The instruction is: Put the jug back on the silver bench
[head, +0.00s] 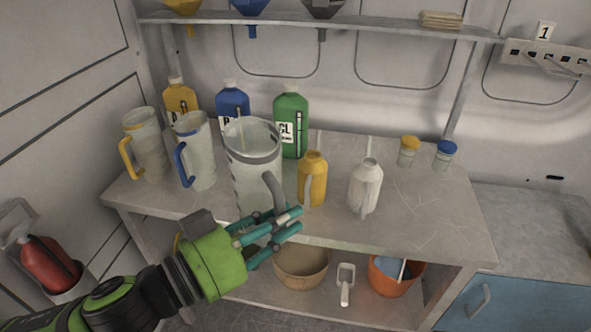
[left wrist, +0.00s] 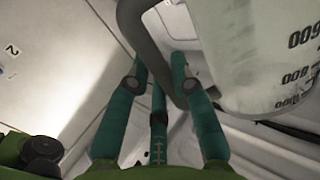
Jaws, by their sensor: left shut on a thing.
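A large clear jug (head: 253,160) with a grey handle is at the front of the silver bench (head: 420,215), in the head view. My left gripper (head: 290,222) is shut on its grey handle (head: 274,190). In the left wrist view the handle (left wrist: 150,42) runs between the teal fingers (left wrist: 160,75), and the jug's marked wall (left wrist: 270,60) fills the upper right. The jug looks upright. Its base is partly hidden by the gripper, and I cannot tell whether it touches the bench top. My right gripper is not in view.
Jugs with yellow (head: 146,150) and blue (head: 193,155) handles stand left of the held jug. A green bottle (head: 291,120) is behind; a yellow can (head: 312,180) and white can (head: 365,188) are to its right. The bench's right front is clear. An orange bucket (head: 395,280) sits below.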

